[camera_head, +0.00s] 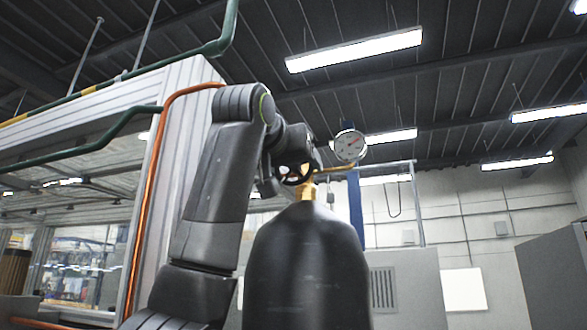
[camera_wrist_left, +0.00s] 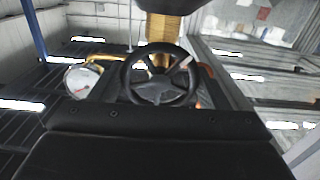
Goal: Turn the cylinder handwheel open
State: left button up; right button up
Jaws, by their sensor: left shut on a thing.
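The dark gas cylinder (camera_head: 306,270) stands upright in the middle of the head view, with a brass valve (camera_head: 307,190) on its neck. The black handwheel (camera_head: 291,174) sits on the left side of the valve. My left gripper (camera_head: 286,166) is at the handwheel and shut on it; its fingers are mostly hidden by the wrist. In the left wrist view the handwheel (camera_wrist_left: 160,76) faces the camera, with its rim and hub visible. A round gauge (camera_head: 350,145) is right of the valve, and the gauge also shows in the wrist view (camera_wrist_left: 82,80). My right gripper is not in view.
A framed enclosure with glass panels (camera_head: 75,215) stands on the left, with an orange hose (camera_head: 143,210) along its edge. Grey cabinets (camera_head: 402,285) stand behind and to the right. A blue post (camera_head: 356,205) rises behind the cylinder.

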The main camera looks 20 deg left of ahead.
pick_arm(q)
jog(key=n+b, duration=0.1)
jog(key=n, duration=0.4)
jog(key=shift+w+f+n, duration=0.1)
jog(key=shift+f+n, duration=0.05)
jog(key=shift+n, duration=0.25)
dwell(0.4)
jog(key=o, duration=1)
